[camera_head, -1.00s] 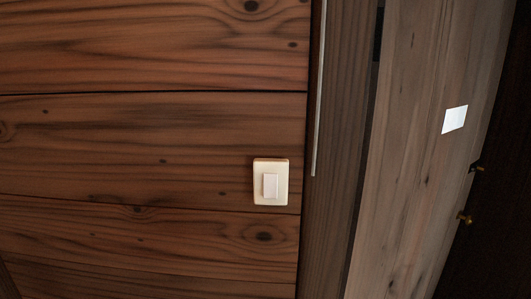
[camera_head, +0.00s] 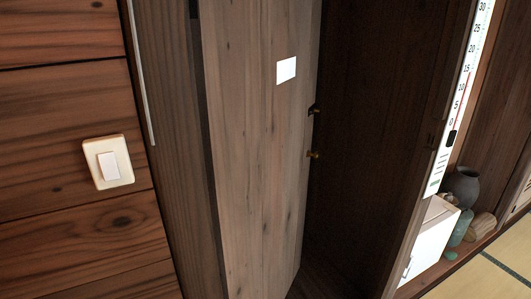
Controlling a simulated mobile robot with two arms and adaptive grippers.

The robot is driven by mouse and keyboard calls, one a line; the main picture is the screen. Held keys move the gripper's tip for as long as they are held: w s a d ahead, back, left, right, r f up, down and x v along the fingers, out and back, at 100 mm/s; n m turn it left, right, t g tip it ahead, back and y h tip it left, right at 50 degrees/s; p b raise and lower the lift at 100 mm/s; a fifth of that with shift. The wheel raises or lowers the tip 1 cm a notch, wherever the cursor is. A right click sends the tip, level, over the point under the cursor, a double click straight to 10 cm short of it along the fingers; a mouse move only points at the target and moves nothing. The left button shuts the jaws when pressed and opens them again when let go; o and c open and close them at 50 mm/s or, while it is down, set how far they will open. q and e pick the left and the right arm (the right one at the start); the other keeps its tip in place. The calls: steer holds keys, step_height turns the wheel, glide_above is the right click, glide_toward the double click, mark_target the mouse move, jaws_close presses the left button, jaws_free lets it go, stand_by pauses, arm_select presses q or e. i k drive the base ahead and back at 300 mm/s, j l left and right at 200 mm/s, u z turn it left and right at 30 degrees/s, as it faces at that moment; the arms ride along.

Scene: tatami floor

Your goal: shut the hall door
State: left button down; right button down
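The hall door (camera_head: 248,170) is a tall grey-brown wooden panel left of the middle in the head view. It stands open at an angle, with a dark opening (camera_head: 365,130) to its right. A white square plate (camera_head: 286,70) is on its face. A small brass knob (camera_head: 314,155) sticks out at its right edge, with a darker metal fitting (camera_head: 314,110) above it. The top of the door is out of frame. Neither of my grippers is in view.
A cream light switch (camera_head: 108,162) is on the plank wall at left. At right are a thermometer (camera_head: 462,105), a white box (camera_head: 428,240), a grey vase (camera_head: 463,186) and a green bottle (camera_head: 461,228). Tatami floor (camera_head: 485,280) shows at lower right.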

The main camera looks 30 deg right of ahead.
mark_target(256, 62)
steer(key=i+l, duration=0.1)
steer(key=l, duration=0.35)
steer(key=l+z, duration=0.15)
steer(key=l, duration=0.35)
steer(key=i+l, duration=0.2)
steer(key=l, duration=0.25)
steer(key=i+l+z, duration=0.1)
steer(key=l, duration=0.35)
steer(key=i+l, duration=0.1)
steer(key=l, duration=0.35)
steer(key=z, duration=0.05)
